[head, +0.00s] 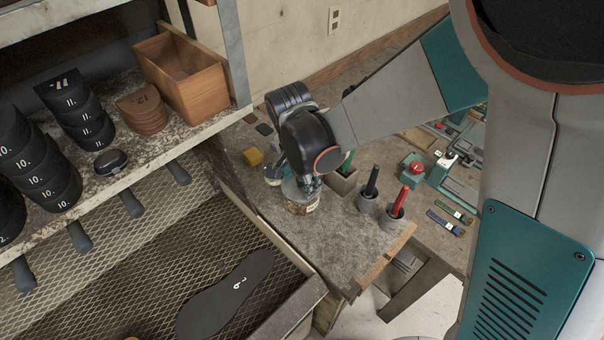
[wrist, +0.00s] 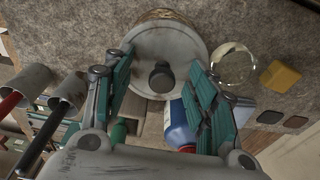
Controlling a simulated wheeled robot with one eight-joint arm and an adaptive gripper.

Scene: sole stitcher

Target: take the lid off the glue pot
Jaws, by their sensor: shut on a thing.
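The glue pot (head: 302,207), a squat brown pot with a pale label, stands on the worn bench top. Its pale round lid (wrist: 150,50) has a dark knob (wrist: 162,77) in the middle. My gripper (wrist: 157,68) comes down over the pot, with one teal finger at each side of the lid's rim and the knob between them, apart from both fingers. The gripper is shut on the lid. Part of the pot's side (wrist: 163,15) shows beyond the lid. I cannot tell whether the lid still touches the pot. In the head view my wrist hides much of the lid.
A clear glass vessel (wrist: 234,66) stands close beside the lid, with a yellow block (head: 253,157) beyond. Grey cups hold a black-handled tool (head: 372,182) and a red-handled tool (head: 400,200) to the right. A blue-and-white bottle (wrist: 180,128) shows beneath the fingers.

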